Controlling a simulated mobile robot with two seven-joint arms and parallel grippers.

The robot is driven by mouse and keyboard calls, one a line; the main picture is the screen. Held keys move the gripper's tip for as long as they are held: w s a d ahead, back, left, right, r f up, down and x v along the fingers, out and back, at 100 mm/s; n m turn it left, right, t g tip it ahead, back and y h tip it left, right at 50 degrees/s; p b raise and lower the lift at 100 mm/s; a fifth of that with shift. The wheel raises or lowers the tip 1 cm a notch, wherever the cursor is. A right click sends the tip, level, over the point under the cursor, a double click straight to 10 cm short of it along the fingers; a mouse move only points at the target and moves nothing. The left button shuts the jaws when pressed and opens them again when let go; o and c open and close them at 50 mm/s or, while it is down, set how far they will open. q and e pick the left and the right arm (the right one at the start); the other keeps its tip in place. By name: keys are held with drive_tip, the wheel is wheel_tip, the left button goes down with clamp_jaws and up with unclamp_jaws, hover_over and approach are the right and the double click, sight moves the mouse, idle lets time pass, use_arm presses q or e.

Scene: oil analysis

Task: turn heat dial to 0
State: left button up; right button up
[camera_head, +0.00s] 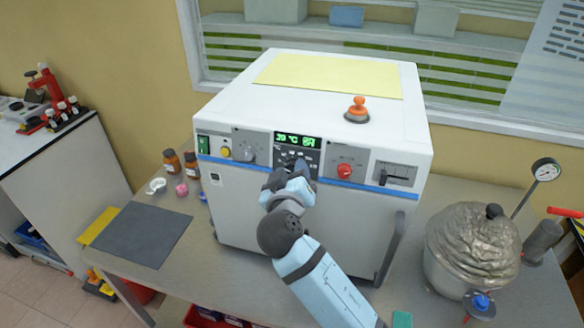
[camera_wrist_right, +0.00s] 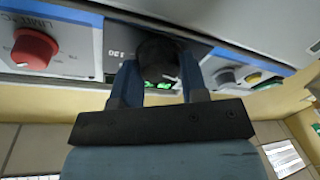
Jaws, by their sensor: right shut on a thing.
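The white oven-like machine (camera_head: 240,185) stands on the table, with a control panel across its front. Its green-lit display (camera_head: 296,141) seems to read 39 °C. My right gripper (camera_head: 292,170) is at the middle of the panel, just below the display. In the right wrist view, the black heat dial (camera_wrist_right: 158,58) sits between the two fingers of my right gripper (camera_wrist_right: 157,80), which are shut on it. A scale marking that looks like 120 shows beside the dial. In the head view my gripper hides most of the dial, and its pointer cannot be made out. My left gripper is not in view.
A red knob (camera_head: 344,171) is right of the dial, and a grey knob (camera_head: 250,154) and yellow button (camera_head: 225,152) are left. A silver pot (camera_head: 470,250) stands at the right. Brown bottles (camera_head: 172,161) stand left of the machine.

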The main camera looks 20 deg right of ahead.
drive_tip(key=shift+r, duration=0.15)
idle(0.3)
drive_tip(key=o, duration=0.9)
drive_tip(key=shift+w, duration=0.1)
